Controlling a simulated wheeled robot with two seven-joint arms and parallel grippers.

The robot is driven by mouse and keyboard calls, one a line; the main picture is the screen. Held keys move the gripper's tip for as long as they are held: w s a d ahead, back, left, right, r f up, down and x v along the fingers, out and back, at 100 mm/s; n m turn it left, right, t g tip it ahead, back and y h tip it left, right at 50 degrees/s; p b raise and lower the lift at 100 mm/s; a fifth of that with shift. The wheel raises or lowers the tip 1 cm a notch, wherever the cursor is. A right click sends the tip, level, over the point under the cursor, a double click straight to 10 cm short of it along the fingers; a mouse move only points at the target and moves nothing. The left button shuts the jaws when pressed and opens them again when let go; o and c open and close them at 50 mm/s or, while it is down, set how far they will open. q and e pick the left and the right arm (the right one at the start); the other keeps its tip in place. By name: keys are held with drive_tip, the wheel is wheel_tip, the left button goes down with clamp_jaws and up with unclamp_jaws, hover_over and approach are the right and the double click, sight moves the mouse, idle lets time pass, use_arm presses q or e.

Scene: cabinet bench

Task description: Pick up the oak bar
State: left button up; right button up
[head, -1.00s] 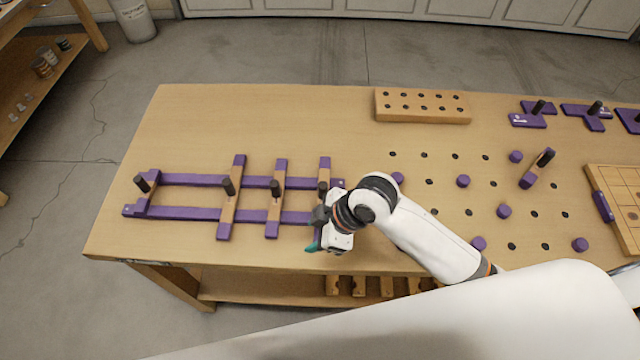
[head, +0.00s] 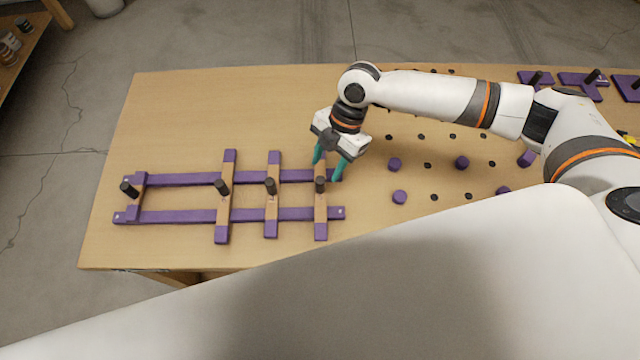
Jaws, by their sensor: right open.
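Oak bars with purple ends and black knobs lie across two long purple rails (head: 180,216) at the left of the bench. The rightmost oak bar (head: 320,208) has an upright black knob (head: 320,184). Other oak bars lie further left: one (head: 271,208) beside it and another (head: 224,203). My right gripper (head: 327,169) is open, its teal fingers pointing down around the far end of the rightmost bar and partly hiding it. I cannot tell whether they touch it. My left gripper is not in view.
Purple pegs (head: 399,197) and dark holes cover the bench (head: 220,110) right of the rails. Purple pieces with black knobs (head: 583,80) lie at the back right. My right arm hides part of that side. The back left of the bench is clear.

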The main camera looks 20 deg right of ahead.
sight(322, 178)
drive_tip(key=shift+s+a+f, duration=0.1)
drive_tip(key=shift+a+f, duration=0.15)
drive_tip(key=shift+f, duration=0.3)
drive_tip(key=p+x, duration=0.2)
drive_tip(key=x, duration=0.2)
drive_tip(key=shift+s+a+f, duration=0.1)
drive_tip(key=shift+s+f, duration=0.05)
drive_tip(key=shift+s, duration=0.15)
drive_tip(key=shift+a+f, duration=0.1)
drive_tip(key=shift+f, duration=0.25)
drive_tip(key=shift+c, duration=0.5)
clamp_jaws()
